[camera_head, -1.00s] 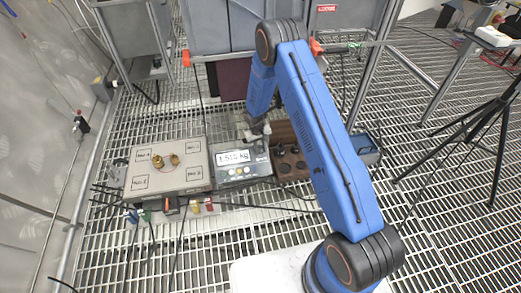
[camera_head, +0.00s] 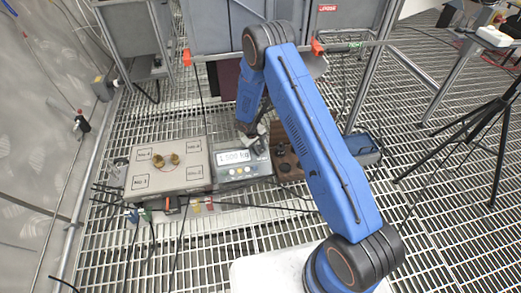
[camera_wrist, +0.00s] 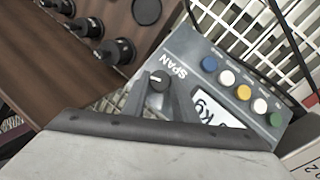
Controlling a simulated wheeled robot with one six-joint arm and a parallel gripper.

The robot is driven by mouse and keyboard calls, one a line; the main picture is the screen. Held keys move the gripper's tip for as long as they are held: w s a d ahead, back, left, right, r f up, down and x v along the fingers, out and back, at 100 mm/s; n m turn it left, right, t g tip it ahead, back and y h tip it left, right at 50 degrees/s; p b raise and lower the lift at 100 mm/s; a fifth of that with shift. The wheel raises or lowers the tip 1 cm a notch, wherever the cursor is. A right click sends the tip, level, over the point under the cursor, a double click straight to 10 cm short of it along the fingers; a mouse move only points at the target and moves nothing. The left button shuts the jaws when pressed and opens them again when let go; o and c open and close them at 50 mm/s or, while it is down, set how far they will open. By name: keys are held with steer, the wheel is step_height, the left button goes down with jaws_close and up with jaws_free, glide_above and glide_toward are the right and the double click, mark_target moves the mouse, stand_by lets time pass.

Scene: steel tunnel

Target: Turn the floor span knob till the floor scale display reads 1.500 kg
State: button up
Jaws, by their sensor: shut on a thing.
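The floor scale display (camera_head: 234,157) is a lit panel on a grey indicator box (camera_head: 236,173) on the grating; it appears to read 1.500 kg. In the wrist view the display (camera_wrist: 213,113) is partly hidden by my gripper and shows "Kg". The black span knob (camera_wrist: 159,79), with a white pointer line, sits beside the word SPAN. My gripper (camera_wrist: 158,88) is shut on the knob, a finger on each side. In the head view my gripper (camera_head: 257,146) is over the box's right end and hides the knob.
A scale platform (camera_head: 165,175) with brass weights (camera_head: 166,160) stands left of the indicator. A brown wooden box (camera_wrist: 65,65) with black knobs stands at its right. Coloured buttons (camera_wrist: 228,78) line the panel. Cables (camera_head: 255,207) run across the grating in front.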

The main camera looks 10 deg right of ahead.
steer(key=o, duration=1.1)
steer(key=shift+c, duration=0.2)
steer(key=v, duration=1.7)
steer(key=shift+r, duration=0.2)
